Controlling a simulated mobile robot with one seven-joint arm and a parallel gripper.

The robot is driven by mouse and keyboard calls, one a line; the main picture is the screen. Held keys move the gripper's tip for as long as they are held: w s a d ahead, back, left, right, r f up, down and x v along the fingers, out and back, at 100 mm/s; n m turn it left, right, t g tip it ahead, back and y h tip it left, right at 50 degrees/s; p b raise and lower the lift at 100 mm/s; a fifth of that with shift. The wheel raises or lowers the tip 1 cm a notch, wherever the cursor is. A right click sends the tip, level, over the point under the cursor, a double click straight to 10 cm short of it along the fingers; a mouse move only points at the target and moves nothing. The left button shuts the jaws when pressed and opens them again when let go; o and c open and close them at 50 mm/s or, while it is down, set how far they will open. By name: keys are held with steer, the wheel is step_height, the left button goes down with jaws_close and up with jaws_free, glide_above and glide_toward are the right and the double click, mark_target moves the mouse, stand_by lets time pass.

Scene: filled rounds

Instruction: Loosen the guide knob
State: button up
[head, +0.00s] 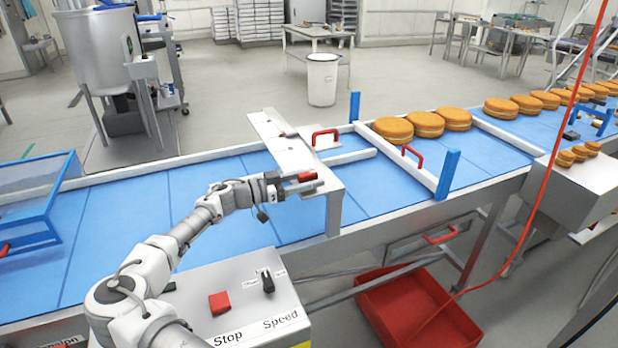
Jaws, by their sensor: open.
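My gripper (306,184) is open and reaches in from the left over the blue conveyor belt, in front of the metal bridge plate. A small red knob-like part (306,176) shows at its fingertips; I cannot tell whether the fingers touch it or whether it is the guide knob. The metal bridge (290,150) spans the belt. Two red handles, one at the back (325,133) and one nearer (412,154), stand by the white guide rails (395,165) to the right of the bridge.
Orange-brown filled rounds (393,129) sit in a row on the belt at the right. A control box with a red stop button (219,303) and a black speed knob (267,281) stands beside my arm. A red crate (420,310) is on the floor. The left belt (125,230) has bare room.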

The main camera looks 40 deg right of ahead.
steer(key=shift+c, duration=0.2)
jaws_close()
